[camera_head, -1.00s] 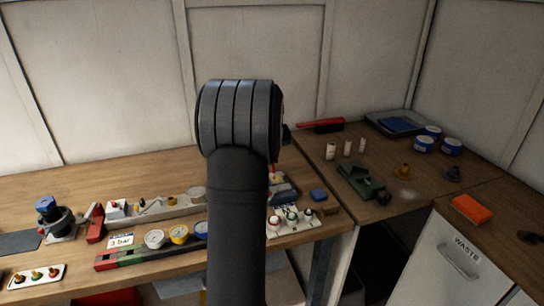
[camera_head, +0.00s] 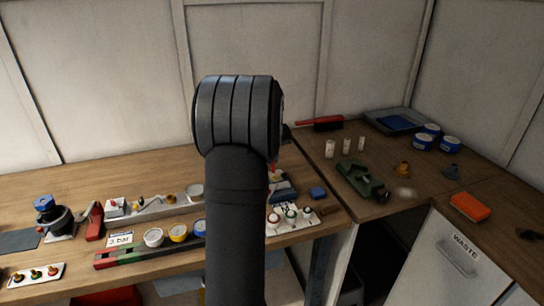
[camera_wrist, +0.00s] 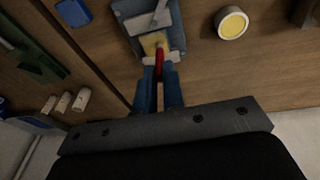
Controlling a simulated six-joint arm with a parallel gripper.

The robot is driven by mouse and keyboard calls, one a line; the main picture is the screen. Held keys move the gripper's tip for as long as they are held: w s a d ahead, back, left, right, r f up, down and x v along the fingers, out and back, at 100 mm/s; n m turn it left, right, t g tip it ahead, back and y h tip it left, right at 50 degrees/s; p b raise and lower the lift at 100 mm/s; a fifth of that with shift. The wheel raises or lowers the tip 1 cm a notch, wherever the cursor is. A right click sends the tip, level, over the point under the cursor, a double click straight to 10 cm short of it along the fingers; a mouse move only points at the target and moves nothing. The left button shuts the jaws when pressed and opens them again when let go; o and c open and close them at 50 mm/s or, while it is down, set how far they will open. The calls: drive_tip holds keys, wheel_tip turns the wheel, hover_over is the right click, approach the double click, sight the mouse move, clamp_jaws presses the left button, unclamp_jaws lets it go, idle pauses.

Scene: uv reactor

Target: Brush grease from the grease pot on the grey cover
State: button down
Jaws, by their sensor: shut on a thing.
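In the wrist view, my gripper (camera_wrist: 160,92), with blue fingers, is shut on the red handle of a brush (camera_wrist: 159,57). The pale yellowish bristles point away from the gripper, over the near part of a blue-grey plate-like part, which seems to be the grey cover (camera_wrist: 176,35). Whether the bristles touch it I cannot tell. A light grey bar lies across it. The grease pot (camera_wrist: 232,23), a pale round pot with yellow inside, stands right of it. In the head view, my arm hides the gripper; the cover (camera_head: 285,187) shows just right of the arm.
A blue block (camera_head: 318,192) lies right of the cover. A panel of round knobs (camera_head: 291,216) and a row of gauges (camera_head: 178,234) stand nearer the bench front. A green tool (camera_head: 358,180) and white cylinders (camera_head: 330,149) are on the right bench.

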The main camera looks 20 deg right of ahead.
drive_tip(key=shift+s, duration=0.35)
drive_tip(key=shift+d, duration=0.5)
idle(0.3)
drive_tip(key=shift+d, duration=0.25)
drive_tip(key=shift+d, duration=0.35)
drive_tip(key=shift+w, duration=0.55)
idle(0.6)
drive_tip(key=shift+w, duration=0.2)
idle(0.3)
drive_tip(key=shift+w, duration=0.35)
drive_tip(key=shift+a, duration=0.5)
idle(0.3)
